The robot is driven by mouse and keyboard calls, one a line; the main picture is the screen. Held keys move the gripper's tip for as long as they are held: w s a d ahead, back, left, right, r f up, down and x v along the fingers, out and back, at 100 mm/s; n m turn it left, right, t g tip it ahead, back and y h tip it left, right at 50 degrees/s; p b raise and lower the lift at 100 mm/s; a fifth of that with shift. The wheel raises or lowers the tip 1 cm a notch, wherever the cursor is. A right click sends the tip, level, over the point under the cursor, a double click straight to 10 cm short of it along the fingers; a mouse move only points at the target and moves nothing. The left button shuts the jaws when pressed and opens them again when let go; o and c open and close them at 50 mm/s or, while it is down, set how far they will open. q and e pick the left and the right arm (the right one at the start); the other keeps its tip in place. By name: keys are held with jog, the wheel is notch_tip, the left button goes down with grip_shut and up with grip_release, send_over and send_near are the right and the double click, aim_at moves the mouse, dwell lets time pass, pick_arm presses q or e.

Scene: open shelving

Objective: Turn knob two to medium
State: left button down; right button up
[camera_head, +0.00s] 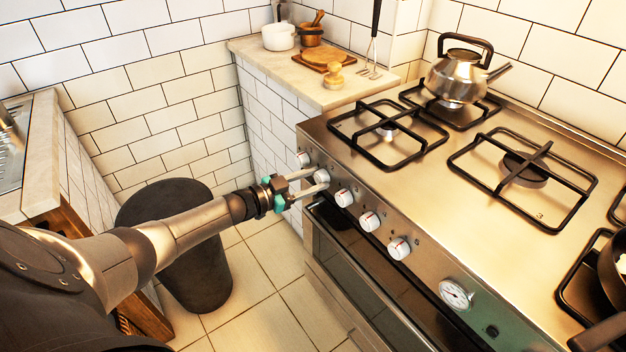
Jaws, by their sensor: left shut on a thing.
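A row of white round knobs runs along the stove's front panel. My left gripper (319,179) reaches in from the left, and its two fingers are shut on the second knob from the left (322,176). The fingers partly cover this knob, so its pointer angle cannot be read. The first knob (303,158) sits just beyond the fingers. The third knob (344,197) is just to the right, followed by the fourth knob (369,221) and another knob (398,248). My right gripper is not in view.
The steel stove top (440,190) has black grates, with a kettle (459,75) at the back and a pan (613,268) at the right edge. A dark bin (200,275) stands below my left arm. A dial (456,293) is farther right on the panel.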

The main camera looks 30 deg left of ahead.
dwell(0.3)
pick_arm(q)
jog(key=shift+c, duration=1.8)
grip_release()
